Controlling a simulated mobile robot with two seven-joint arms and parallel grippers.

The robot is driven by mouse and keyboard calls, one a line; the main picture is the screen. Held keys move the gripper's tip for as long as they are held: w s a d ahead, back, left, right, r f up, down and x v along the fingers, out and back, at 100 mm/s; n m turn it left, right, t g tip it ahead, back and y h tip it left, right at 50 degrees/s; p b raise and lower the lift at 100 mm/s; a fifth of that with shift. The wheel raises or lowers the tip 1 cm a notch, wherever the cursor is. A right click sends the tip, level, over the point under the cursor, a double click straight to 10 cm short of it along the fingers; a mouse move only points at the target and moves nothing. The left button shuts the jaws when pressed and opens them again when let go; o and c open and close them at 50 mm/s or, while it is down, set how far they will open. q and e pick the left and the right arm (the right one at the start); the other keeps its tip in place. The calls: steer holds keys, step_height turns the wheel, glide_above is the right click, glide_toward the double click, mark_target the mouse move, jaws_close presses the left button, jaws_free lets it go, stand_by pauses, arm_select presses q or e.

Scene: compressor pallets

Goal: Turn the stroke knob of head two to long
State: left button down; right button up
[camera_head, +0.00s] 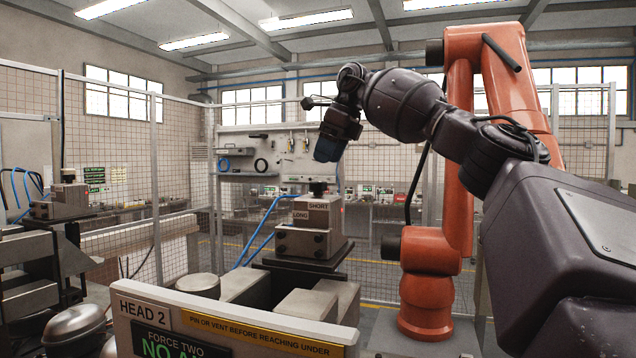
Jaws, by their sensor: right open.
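Head two is marked by a "HEAD 2" sign (145,312) on the front panel. Behind the panel stands a grey metal block (305,243) with a LONG label (300,215) on its left and a SHORT label (318,206) on its right. The small dark stroke knob (318,188) sits on top of the block. Which label it points at is too small to tell. My right gripper (328,151) is open and hangs above the knob, apart from it, with its fingers pointing down. My left gripper is not in view.
Blue hoses (262,232) run down left of the block. Grey blocks (305,310) fill the space behind the front panel. An orange robot arm (430,260) stands at the right, behind my right arm. Another machine head (62,200) stands at the far left. Mesh fencing encloses the area.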

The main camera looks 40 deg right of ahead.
mark_target(318, 189)
steer(key=x, duration=0.7)
steer(key=shift+d, duration=0.1)
steer(key=c, duration=0.9)
